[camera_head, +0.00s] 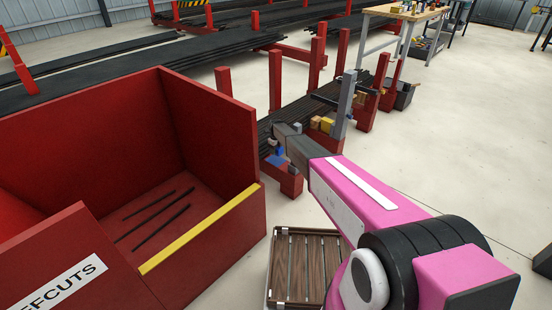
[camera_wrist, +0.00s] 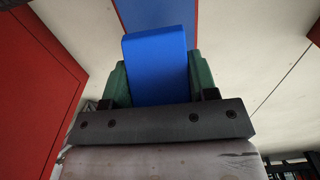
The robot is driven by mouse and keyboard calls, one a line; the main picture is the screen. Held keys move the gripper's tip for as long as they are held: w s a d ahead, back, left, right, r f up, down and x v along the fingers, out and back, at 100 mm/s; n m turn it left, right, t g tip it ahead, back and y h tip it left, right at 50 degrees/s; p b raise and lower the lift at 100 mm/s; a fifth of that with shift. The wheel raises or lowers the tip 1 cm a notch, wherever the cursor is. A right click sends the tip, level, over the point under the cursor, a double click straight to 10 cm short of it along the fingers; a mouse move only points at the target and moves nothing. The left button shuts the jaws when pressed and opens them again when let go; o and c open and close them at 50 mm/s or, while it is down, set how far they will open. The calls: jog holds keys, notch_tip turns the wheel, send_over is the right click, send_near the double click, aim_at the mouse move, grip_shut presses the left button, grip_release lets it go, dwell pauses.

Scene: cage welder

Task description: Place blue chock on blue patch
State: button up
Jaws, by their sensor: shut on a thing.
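The blue chock (camera_wrist: 157,66) is a bright blue block in the middle of the wrist view. My gripper (camera_wrist: 159,82) is shut on it, with a green finger on each side. The blue patch (camera_wrist: 156,16) is a darker blue area with red edges, beyond the chock at the top of the wrist view. In the head view the patch (camera_head: 275,161) shows on top of a low red post, close by my gripper (camera_head: 274,142). The chock is small and partly hidden there. I cannot tell whether it touches the patch.
A red offcuts bin (camera_head: 210,110) with a yellow edge stands at the left. A slatted wooden crate (camera_head: 306,262) is on the floor below my arm. Red uprights (camera_head: 275,80) and yellow blocks (camera_head: 322,124) on the rack are near my gripper.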

aim_at(276, 160)
jog(key=shift+f, duration=3.1)
jog(key=shift+f, duration=0.15)
jog(key=o, duration=1)
notch_tip(276, 160, up, 12)
jog(key=shift+r, duration=0.2)
